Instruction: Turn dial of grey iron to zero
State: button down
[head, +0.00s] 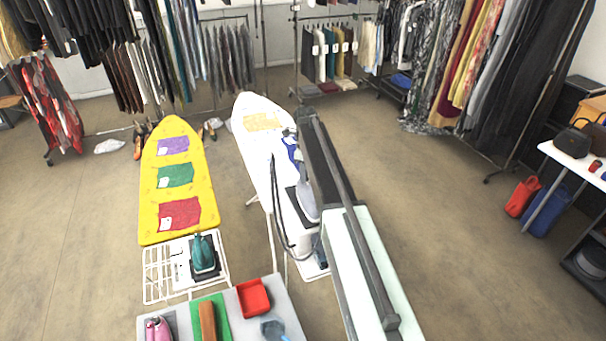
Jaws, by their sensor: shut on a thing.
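A grey iron (307,200) rests on a dark pad on the white ironing board (262,160), near that board's close end. A dark cord loops on its left side. My raised arm passes close on its right and covers part of that side of the board. The iron's dial is too small or hidden to make out, so I cannot tell its setting. My gripper cannot be seen; my own arm appears to hide it.
A yellow ironing board (150,208) with folded cloths stands left, a teal iron (203,252) at its near end. A grey table (285,300) with a red tray (253,297) is in front. Clothes racks line the back.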

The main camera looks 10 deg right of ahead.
jog(key=shift+n, duration=0.3)
jog(key=n, duration=0.5)
jog(key=shift+n, duration=0.4)
jog(key=n, duration=0.5)
jog(key=shift+s, duration=0.1)
jog(key=n, duration=0.6)
jog(key=shift+n, duration=0.3)
jog(key=n, duration=0.5)
jog(key=shift+n, duration=0.4)
jog(key=c, duration=1.1)
grip_release()
